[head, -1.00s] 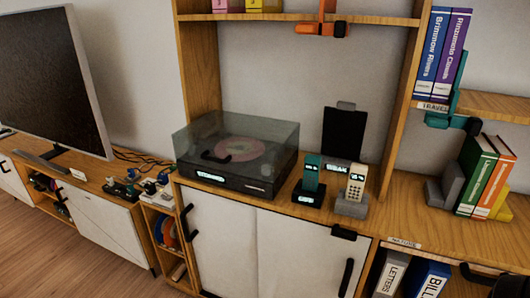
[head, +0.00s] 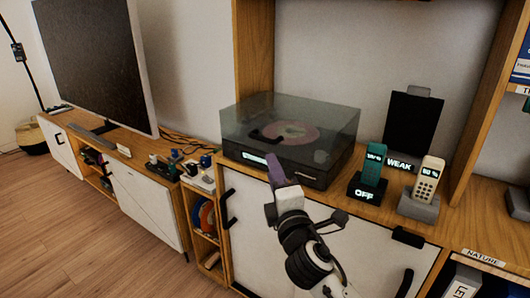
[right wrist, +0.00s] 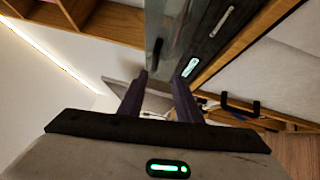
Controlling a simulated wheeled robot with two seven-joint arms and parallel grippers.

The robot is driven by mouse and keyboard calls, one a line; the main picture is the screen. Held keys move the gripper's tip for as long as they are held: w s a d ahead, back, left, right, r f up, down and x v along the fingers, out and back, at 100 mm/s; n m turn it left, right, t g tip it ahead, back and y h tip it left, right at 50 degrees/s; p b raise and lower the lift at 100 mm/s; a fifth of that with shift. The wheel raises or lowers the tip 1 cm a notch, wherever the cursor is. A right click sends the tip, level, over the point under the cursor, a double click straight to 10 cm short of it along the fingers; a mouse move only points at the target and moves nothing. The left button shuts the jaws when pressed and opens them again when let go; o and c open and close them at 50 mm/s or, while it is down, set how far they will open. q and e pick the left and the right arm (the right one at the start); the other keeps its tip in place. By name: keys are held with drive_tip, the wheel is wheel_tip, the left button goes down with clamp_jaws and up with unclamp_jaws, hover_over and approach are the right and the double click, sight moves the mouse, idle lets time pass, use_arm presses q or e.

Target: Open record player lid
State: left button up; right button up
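The record player (head: 275,165) stands on the wooden cabinet, with its clear, smoky lid (head: 340,125) down over a pinkish record. A black handle (head: 266,136) is on the lid's front. My right gripper (head: 275,165) is raised in front of the player's front face, its dark purple fingers pointing up toward the lid. In the right wrist view the two fingers (right wrist: 159,85) are apart with nothing between them, and the player's dark front (right wrist: 212,30) with its lit display is just beyond the tips. Contact with the lid is not visible. My left gripper is not in view.
A teal phone (head: 370,172) and a beige phone (head: 426,180) on stands are right of the player, before a black panel (head: 410,130). Small gadgets (head: 178,165) and a large television (head: 95,60) are to the left. Open floor (head: 70,220) lies at lower left.

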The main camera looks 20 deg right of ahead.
sight(287, 126)
drive_tip(key=w+d+r, duration=0.1)
drive_tip(key=w+r, duration=0.1)
drive_tip(key=w, duration=0.8)
drive_tip(key=shift+w+d+b, duration=0.15)
drive_tip(key=shift+w+b, duration=0.05)
drive_tip(key=shift+b, duration=0.15)
drive_tip(key=shift+r, duration=0.1)
clamp_jaws()
